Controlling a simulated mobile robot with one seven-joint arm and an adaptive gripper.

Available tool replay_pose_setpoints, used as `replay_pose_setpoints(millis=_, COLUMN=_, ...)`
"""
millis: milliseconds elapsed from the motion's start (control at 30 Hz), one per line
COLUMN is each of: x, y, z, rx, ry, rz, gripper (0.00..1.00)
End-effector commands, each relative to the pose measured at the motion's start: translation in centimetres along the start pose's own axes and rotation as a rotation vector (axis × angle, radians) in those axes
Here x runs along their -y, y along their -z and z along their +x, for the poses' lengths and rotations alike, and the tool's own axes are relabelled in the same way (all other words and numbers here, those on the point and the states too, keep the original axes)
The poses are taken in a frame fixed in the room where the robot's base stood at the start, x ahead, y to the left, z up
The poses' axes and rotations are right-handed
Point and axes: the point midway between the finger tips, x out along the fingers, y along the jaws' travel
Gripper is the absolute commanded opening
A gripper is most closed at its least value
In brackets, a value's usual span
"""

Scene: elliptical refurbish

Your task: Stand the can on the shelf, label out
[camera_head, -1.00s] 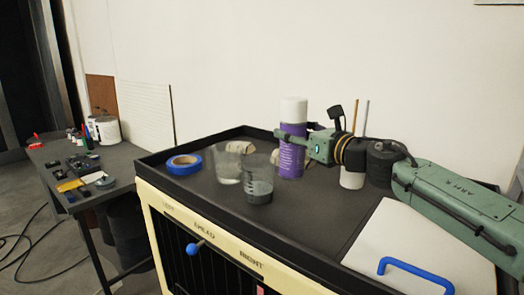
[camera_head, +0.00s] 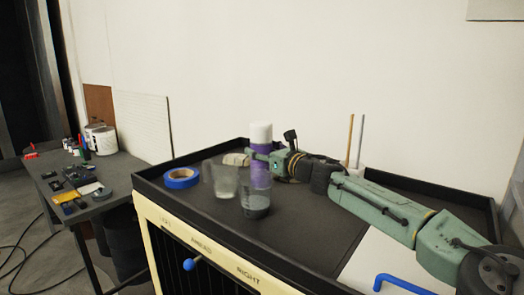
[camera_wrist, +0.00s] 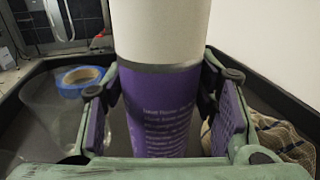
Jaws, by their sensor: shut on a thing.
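The can (camera_head: 261,135) is a purple spray can with a white cap, upright in the head view. My gripper (camera_head: 258,153) is shut on its purple body from the right side. In the wrist view the can (camera_wrist: 160,110) stands between my two finger pads, with white label text facing the wrist camera. Its base is partly hidden behind the dark cup, and I cannot tell whether it touches the tray. I cannot make out a shelf in these views.
A black-rimmed cart top (camera_head: 300,235) lies below. A clear cup (camera_head: 222,180) and a dark-filled cup (camera_head: 256,205) stand in front of the can. Blue tape (camera_head: 181,178) lies left and a cloth (camera_wrist: 270,135) beside the can. A cluttered table (camera_head: 90,185) stands farther left.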

Motion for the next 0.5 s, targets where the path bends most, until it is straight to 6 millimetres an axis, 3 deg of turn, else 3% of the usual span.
replay_pose_setpoints(millis=367, x=-0.02, y=0.3, z=-0.02, rx=0.002, ry=0.0, rz=-0.001, gripper=0.08)
replay_pose_setpoints(millis=400, x=-0.02, y=0.37, z=-0.02, rx=0.001, ry=0.0, rz=-0.001, gripper=0.54)
replay_pose_setpoints(millis=500, x=-0.02, y=0.33, z=-0.02, rx=0.0, ry=0.0, rz=-0.001, gripper=0.61)
